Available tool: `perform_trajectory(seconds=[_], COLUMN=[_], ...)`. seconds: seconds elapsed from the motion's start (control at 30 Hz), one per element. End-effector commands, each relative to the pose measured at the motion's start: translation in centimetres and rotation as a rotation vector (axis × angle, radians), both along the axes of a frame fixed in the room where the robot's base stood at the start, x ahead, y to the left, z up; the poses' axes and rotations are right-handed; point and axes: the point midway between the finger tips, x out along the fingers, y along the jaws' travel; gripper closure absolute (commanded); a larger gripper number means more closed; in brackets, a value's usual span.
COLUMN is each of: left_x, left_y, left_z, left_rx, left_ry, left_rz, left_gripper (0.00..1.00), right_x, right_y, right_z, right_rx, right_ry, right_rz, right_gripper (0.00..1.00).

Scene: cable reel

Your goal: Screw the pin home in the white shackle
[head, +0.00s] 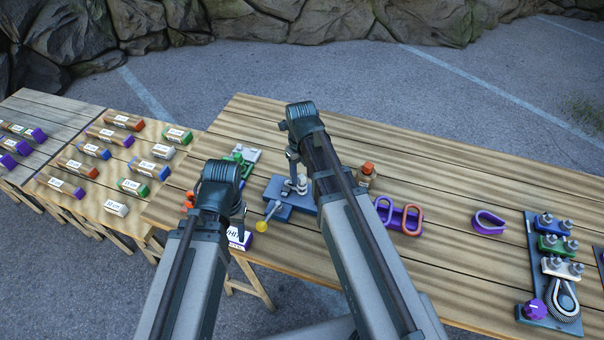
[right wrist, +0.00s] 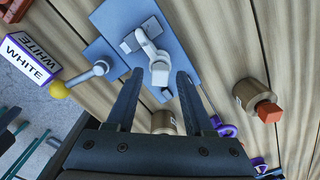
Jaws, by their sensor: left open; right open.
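The white shackle (right wrist: 148,42) is held on a blue plate fixture (head: 277,190); in the head view the shackle (head: 301,184) is partly behind my right gripper. What looks like the pin's light head (right wrist: 160,74) sticks out of the shackle toward the wrist camera; its thread is hidden. My right gripper (right wrist: 160,78) is open, its fingertips on either side of the pin head with visible gaps; it also shows in the head view (head: 293,174). My left gripper (head: 240,220) is open and apart from the shackle, near the fixture's left side.
A lever with a yellow ball (head: 262,226) extends from the fixture, near a block labelled WHITE (right wrist: 30,60). Other shackles sit on a far-right board (head: 541,262).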

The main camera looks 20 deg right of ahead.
Motion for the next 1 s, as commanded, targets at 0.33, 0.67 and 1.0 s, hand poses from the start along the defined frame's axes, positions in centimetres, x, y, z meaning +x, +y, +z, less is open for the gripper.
perform_trajectory(seconds=[0.33,0.67,1.0], left_x=[0.0,0.0,0.0], left_y=[0.0,0.0,0.0], left_z=[2.4,4.6,4.5], left_rx=[0.000,0.000,0.000], left_ry=[0.000,0.000,0.000], left_rz=[0.000,0.000,-0.002], left_gripper=[0.50,0.50,0.50], right_x=[0.0,0.0,0.0], right_y=[0.0,0.0,0.0], right_z=[2.4,4.6,4.5], right_rx=[0.000,0.000,0.000], right_ry=[0.000,0.000,0.000], right_rz=[0.000,0.000,0.005], right_gripper=[0.47,0.47,0.47])
